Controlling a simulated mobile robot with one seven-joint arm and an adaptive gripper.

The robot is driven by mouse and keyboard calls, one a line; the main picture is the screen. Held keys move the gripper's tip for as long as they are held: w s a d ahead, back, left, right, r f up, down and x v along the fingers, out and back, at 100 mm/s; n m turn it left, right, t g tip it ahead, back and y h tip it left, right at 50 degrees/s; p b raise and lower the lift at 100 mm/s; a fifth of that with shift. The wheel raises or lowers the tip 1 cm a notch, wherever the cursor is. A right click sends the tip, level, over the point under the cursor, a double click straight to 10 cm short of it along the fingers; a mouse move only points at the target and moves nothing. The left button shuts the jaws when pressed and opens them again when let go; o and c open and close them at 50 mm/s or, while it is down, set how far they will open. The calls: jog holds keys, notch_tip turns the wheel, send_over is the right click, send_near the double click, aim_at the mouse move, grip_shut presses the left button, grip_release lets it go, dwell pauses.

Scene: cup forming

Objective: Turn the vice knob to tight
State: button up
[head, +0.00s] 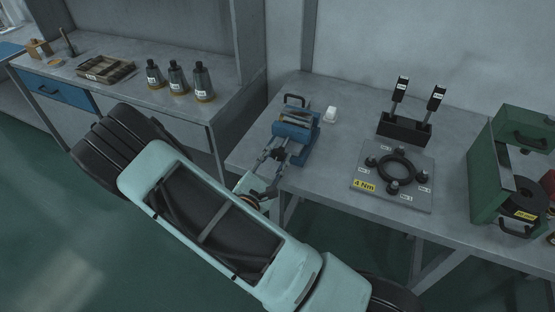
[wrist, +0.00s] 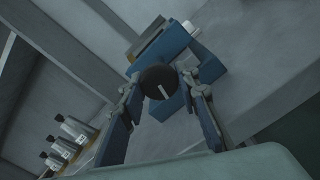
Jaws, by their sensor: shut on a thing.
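The blue vice (head: 304,128) stands at the front left of the grey workbench, and a metal part shows at its top. It also fills the middle of the wrist view (wrist: 185,48). The vice knob (wrist: 158,82) is round and black with a short white mark, which slants slightly off upright in the wrist view. My gripper (head: 275,158) is at the front of the vice. In the wrist view its two fingers (wrist: 163,88) stand on either side of the knob, shut on it. The contact points are partly hidden.
A small white item (head: 330,114) stands right of the vice. Further right are a plate with a black ring (head: 397,166), a black holder with two tools (head: 403,129) and a green cabinet (head: 488,180). Several grey bottles (head: 175,78) stand on the left bench.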

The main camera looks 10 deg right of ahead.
jog(key=m+b, duration=0.3)
jog(key=m, duration=0.2)
dwell(0.5)
jog(key=o, duration=1.2)
jog(key=shift+c, duration=0.2)
jog(key=shift+a, duration=0.1)
jog(key=v, duration=1.2)
jog(key=shift+r, duration=0.1)
